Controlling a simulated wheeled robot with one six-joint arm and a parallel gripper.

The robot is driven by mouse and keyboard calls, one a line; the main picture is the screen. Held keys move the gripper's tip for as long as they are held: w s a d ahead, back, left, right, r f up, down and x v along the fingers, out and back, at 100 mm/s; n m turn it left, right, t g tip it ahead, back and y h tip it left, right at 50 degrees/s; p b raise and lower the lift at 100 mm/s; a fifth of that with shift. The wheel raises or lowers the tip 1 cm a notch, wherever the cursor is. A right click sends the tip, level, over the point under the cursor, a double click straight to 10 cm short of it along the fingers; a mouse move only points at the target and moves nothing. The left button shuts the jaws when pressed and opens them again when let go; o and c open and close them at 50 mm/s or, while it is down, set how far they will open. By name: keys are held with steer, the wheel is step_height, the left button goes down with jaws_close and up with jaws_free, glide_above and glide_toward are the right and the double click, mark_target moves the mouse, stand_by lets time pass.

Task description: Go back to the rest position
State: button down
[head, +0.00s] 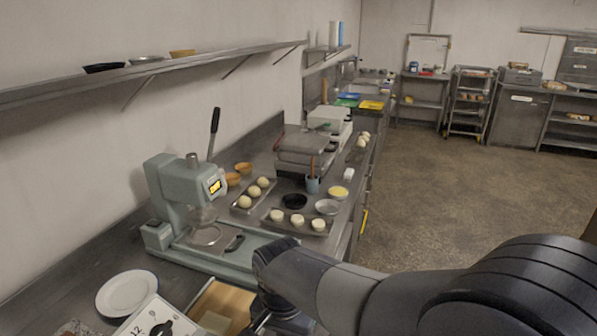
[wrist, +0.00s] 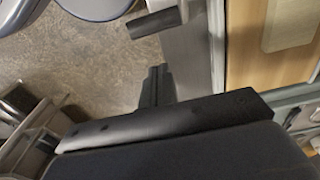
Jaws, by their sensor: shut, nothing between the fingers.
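My arm reaches in from the right in the head view and bends down at the wrist in front of the counter's near edge. My gripper is at the bottom of the head view, mostly hidden by my own arm. In the wrist view the dark fingers of my gripper (wrist: 156,86) are together, with nothing between them. They are over the counter's metal edge (wrist: 186,62), with the floor (wrist: 120,55) to the left.
A green-grey press (head: 172,200) with a lever stands on the counter, left of my wrist. A white plate (head: 126,293) and a wooden-bottomed tray (head: 232,303) are close by. Trays of dough balls (head: 258,196) lie behind. The floor (head: 455,180) to the right is clear.

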steer(key=s+f+b, duration=0.1)
steer(key=s+a+f+b, duration=0.1)
steer(key=f+b, duration=0.1)
steer(key=shift+s+f, duration=0.2)
steer(key=shift+d+r+p, duration=0.1)
steer(key=shift+r+p, duration=0.4)
steer(key=shift+r, duration=0.3)
